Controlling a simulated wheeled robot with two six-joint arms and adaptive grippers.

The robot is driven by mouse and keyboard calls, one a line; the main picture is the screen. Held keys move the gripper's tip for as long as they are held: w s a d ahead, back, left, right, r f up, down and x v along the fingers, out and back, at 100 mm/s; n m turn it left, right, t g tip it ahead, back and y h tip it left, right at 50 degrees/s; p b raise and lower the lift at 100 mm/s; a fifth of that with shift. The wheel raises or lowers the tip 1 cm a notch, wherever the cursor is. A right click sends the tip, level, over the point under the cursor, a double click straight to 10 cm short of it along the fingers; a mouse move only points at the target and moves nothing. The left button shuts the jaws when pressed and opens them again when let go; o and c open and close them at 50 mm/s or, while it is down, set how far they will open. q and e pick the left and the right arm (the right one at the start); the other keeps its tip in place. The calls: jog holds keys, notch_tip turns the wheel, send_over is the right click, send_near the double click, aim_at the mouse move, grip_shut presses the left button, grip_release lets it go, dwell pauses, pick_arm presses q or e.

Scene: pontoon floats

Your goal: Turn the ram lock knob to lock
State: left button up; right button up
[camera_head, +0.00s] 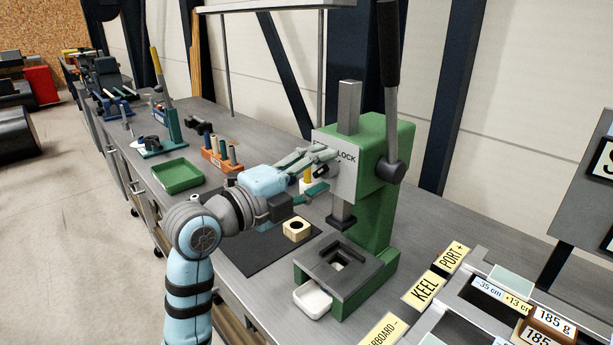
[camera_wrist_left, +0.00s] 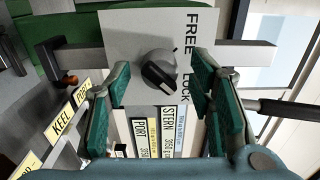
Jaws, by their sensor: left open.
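The ram lock knob (camera_wrist_left: 158,72) is a round grey knob with a black grip bar, on a pale plate (camera_wrist_left: 125,40) lettered FREE and LOCK. The bar lies slanted, with a pale mark near its lower end; I cannot tell its exact setting. The plate is on the green press (camera_head: 385,150) in the head view. My left gripper (camera_head: 321,172) is at the plate. In the wrist view its open green-padded fingers (camera_wrist_left: 160,80) stand either side of the knob, with gaps showing. In the head view the fingers partly hide the knob. My right gripper is not in view.
The press lever (camera_head: 390,100) rises at the press's right side. A wooden block (camera_head: 296,229) sits on a dark mat (camera_head: 262,252). A white tray (camera_head: 312,299) is at the press base. A green tray (camera_head: 178,176) and an orange rack (camera_head: 216,162) stand farther back. Label cards lie right.

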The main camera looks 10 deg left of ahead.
pick_arm(q)
jog(key=v, duration=1.1)
jog(key=shift+s, duration=0.3)
jog(key=shift+a, duration=0.1)
jog(key=shift+a, duration=0.1)
